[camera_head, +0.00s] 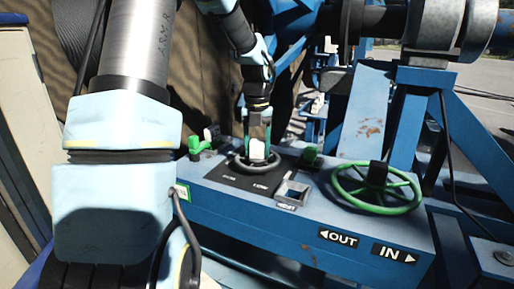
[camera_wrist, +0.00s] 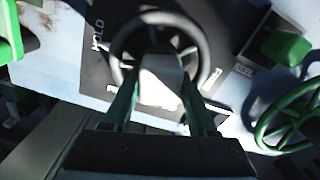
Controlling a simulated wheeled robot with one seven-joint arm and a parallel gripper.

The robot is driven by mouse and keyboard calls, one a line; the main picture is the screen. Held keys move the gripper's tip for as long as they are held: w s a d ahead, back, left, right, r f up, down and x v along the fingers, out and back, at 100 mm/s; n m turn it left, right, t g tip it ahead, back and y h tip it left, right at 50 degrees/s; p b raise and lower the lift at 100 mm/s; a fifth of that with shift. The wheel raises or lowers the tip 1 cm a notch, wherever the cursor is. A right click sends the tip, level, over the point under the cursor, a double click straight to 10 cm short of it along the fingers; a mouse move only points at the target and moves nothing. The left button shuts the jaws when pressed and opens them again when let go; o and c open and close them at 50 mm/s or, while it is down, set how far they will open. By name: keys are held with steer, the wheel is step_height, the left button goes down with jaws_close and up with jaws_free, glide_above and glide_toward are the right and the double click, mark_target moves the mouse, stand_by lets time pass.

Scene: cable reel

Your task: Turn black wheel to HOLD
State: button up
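The black wheel (camera_wrist: 203,50) is a ring lying flat on a dark plate, with a pale grey block at its middle. In the head view the black wheel (camera_head: 245,166) sits on the blue console. The word HOLD (camera_wrist: 98,35) is on the plate left of the wheel in the wrist view; its first letter is hard to read. My gripper (camera_wrist: 161,78) points down over the wheel's middle, fingers apart, one on each side of the block. I cannot tell whether they touch it. In the head view my gripper (camera_head: 257,140) is above the wheel, its tips partly hidden.
A green handwheel (camera_head: 340,187) stands on the blue console (camera_head: 260,213) to the right, above OUT and IN labels (camera_head: 365,245). Green levers flank the plate, left (camera_head: 196,145) and right (camera_head: 311,156). A small metal box (camera_head: 292,192) sits in front of the plate.

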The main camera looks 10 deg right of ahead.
steer(key=o, duration=0.4)
steer(key=shift+c, duration=0.2)
steer(key=shift+r, duration=0.1)
step_height(320, 180, up, 11)
steer(key=b, duration=0.3)
steer(key=shift+s+f, duration=0.1)
steer(key=shift+f, duration=0.1)
